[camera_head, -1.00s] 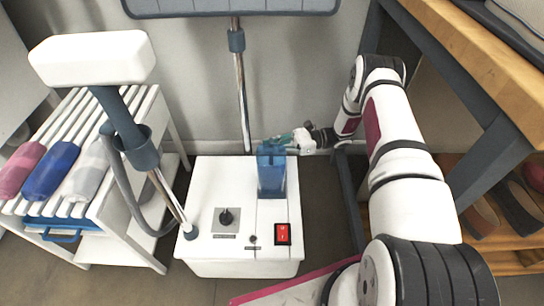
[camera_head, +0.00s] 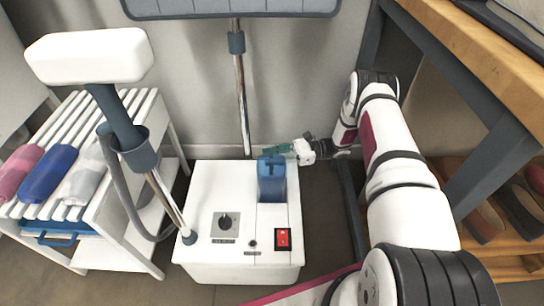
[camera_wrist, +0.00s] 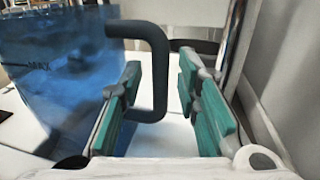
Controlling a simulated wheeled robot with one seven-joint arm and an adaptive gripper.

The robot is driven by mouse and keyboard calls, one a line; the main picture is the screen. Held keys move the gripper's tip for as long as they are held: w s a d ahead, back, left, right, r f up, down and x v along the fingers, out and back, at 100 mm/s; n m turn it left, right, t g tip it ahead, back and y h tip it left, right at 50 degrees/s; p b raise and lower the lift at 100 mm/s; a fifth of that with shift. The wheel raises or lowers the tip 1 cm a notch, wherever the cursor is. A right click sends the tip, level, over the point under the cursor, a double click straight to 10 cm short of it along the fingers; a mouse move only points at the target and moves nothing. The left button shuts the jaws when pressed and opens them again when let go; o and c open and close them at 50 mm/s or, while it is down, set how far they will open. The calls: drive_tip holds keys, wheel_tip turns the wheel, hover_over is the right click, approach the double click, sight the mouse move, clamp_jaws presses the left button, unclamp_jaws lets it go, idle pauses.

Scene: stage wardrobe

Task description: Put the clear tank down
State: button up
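The clear tank (camera_head: 271,182) is a translucent blue container. It stands upright on the back right part of the white steamer base (camera_head: 195,215). In the wrist view the tank (camera_wrist: 55,75) fills the left side and shows a MAX mark. Its dark handle (camera_wrist: 158,70) reaches between my gripper's green-padded fingers. My gripper (camera_wrist: 165,110) is open: the fingers stand apart, with a clear gap between the handle and the right finger. In the head view my gripper (camera_head: 284,149) is just behind and right of the tank's top. The tank's underside is hidden.
A slatted white rack (camera_head: 140,225) with rolled cloths stands left. The steamer's hose and poles rise beside the base. A wooden table (camera_head: 480,50) with dark legs is close on the right of my arm, with shoes on a shelf below.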

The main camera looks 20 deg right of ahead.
drive_tip(key=shift+d+r, duration=0.15)
drive_tip(key=d, duration=0.2)
drive_tip(key=d+p, duration=0.1)
drive_tip(key=d, duration=0.1)
drive_tip(key=s+d+p, duration=0.1)
drive_tip(key=d, duration=0.2)
drive_tip(key=shift+d, duration=0.1)
